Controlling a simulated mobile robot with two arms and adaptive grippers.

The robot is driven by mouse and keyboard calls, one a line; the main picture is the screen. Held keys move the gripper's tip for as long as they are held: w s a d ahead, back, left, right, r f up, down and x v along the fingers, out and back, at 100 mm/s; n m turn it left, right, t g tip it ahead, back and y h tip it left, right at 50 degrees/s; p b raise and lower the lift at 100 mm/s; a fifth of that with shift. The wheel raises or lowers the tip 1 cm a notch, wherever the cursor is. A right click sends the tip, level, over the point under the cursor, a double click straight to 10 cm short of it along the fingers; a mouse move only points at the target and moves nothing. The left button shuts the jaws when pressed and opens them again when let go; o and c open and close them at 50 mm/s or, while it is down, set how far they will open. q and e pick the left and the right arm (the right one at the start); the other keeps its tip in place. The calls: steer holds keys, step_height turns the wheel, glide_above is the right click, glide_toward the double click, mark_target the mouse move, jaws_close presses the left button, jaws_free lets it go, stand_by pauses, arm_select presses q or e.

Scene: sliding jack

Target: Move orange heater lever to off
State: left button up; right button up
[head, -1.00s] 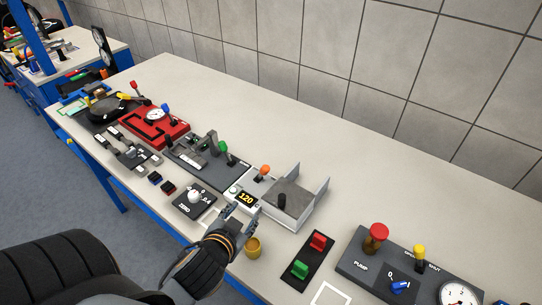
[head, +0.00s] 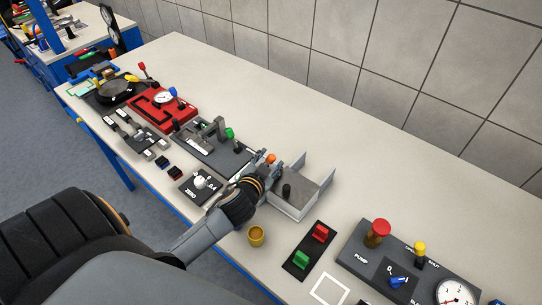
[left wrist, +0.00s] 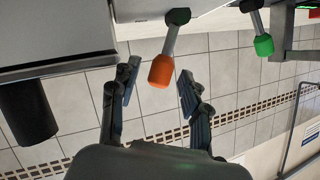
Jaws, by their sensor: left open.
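The orange heater lever (head: 271,158) stands upright on its small panel beside the metal box. In the left wrist view its orange knob (left wrist: 161,71) and grey stem lie between the two fingers. My left gripper (head: 269,170) is open around or just short of the knob. In the left wrist view the left gripper (left wrist: 157,84) shows a gap on both sides of the knob, with no clear contact. The heater's number display is hidden behind my gripper and wrist in the head view. My right gripper is not in view.
A metal box (head: 302,205) with a black knob stands right of the lever. A green-knobbed lever (head: 229,133) stands on the panel to the left; its knob also shows in the left wrist view (left wrist: 263,45). The table behind is clear.

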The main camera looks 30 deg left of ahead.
arm_select(q)
steer(key=shift+x, duration=0.85)
jaws_close()
